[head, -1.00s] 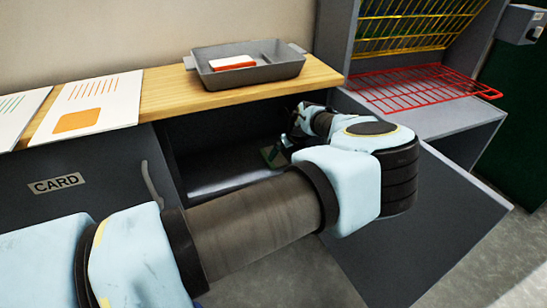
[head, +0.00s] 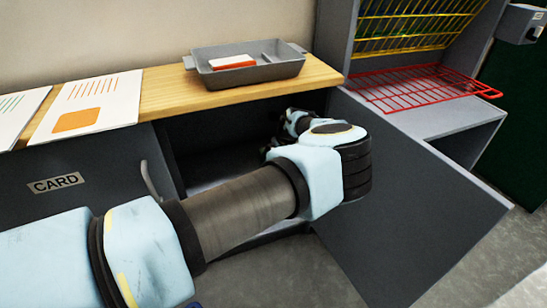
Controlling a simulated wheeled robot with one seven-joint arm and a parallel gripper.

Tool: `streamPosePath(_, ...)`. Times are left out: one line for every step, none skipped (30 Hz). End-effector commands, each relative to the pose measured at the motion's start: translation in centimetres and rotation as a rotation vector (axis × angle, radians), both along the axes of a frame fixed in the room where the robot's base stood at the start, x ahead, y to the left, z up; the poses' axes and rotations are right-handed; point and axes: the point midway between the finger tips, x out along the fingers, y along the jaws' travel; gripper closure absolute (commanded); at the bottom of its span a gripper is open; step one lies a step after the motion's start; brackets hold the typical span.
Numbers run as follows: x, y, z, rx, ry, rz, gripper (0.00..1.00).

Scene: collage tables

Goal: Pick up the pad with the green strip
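The pad with the green strip cannot be made out now; my arm covers much of the opening of the dark cabinet (head: 205,140). My gripper (head: 276,142) reaches into this open cabinet, under the wooden top. Its fingers are small, dark and mostly hidden behind my wrist, so I cannot tell whether they are open or hold anything.
A grey tray (head: 206,75) on the wooden top (head: 165,95) holds a white and orange-red block (head: 232,62). Printed sheets (head: 98,97) lie left of it. The open cabinet door (head: 420,200) stands to the right, below a red wire rack (head: 425,88).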

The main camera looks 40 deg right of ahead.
Motion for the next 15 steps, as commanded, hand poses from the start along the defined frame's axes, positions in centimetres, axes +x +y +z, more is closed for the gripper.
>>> streamPosePath(-0.01,0.00,0.00,0.000,0.000,0.000,0.00)
streamPosePath(-0.01,0.00,-0.03,0.000,0.000,0.000,0.00)
streamPosePath(-0.01,0.00,-0.05,0.000,0.000,0.000,0.00)
streamPosePath(-0.01,0.01,-0.09,0.000,0.000,0.000,0.00)
streamPosePath(-0.01,0.01,-0.12,0.000,0.000,0.000,0.00)
streamPosePath(-0.01,0.01,-0.18,0.000,0.000,0.000,0.00)
streamPosePath(-0.01,0.01,-0.22,0.000,0.000,0.000,0.00)
streamPosePath(-0.01,0.01,-0.27,0.000,0.000,0.000,0.00)
streamPosePath(-0.01,0.01,-0.34,0.000,0.000,0.000,0.00)
streamPosePath(-0.01,0.01,-0.38,0.000,0.000,-0.001,0.00)
streamPosePath(-0.01,0.01,-0.32,0.000,0.000,0.000,0.02)
streamPosePath(-0.01,0.01,-0.30,0.000,0.000,0.000,0.07)
streamPosePath(-0.01,0.01,-0.30,0.000,0.000,0.000,0.10)
streamPosePath(-0.01,0.01,-0.30,0.000,0.000,0.000,0.14)
streamPosePath(-0.01,0.01,-0.30,0.000,0.000,0.000,0.18)
